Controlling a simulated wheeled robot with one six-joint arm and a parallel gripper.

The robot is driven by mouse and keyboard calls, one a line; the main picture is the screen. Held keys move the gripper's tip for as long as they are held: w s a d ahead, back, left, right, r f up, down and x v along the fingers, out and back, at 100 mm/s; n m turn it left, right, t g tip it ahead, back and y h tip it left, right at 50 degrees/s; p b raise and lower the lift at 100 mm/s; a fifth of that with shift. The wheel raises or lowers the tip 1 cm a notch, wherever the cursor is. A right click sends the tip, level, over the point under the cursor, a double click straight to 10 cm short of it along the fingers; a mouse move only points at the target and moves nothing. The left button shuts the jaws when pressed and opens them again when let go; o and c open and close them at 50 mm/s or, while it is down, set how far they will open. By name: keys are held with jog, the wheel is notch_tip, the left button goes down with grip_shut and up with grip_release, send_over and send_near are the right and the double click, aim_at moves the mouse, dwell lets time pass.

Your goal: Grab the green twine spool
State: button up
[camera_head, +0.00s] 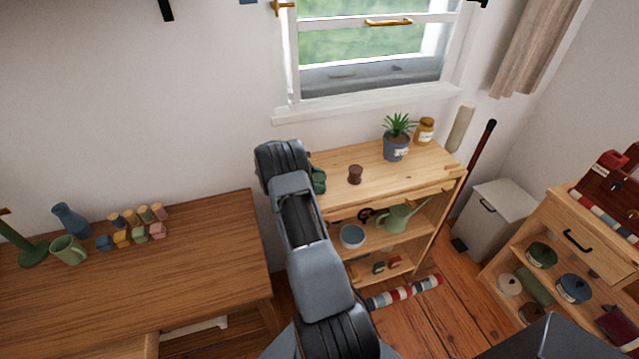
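A dark green object (319,181), which looks like the green twine spool, stands on the left part of the top of the light wooden shelf unit (335,160). Its left side is hidden behind my arm, so I cannot see its full shape. A small dark brown spool (355,174) stands a little to its right, apart from it. My arm rises from the bottom middle and passes in front of the shelf's left end. My gripper does not show.
A potted plant (396,147) and an amber jar (424,131) stand at the back right of the shelf top. A green watering can (397,217) and a bowl (352,236) sit below. A brown desk (190,270) is left. A striped roll (404,291) lies on the floor.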

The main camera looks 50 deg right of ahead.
jog(key=c, duration=0.7)
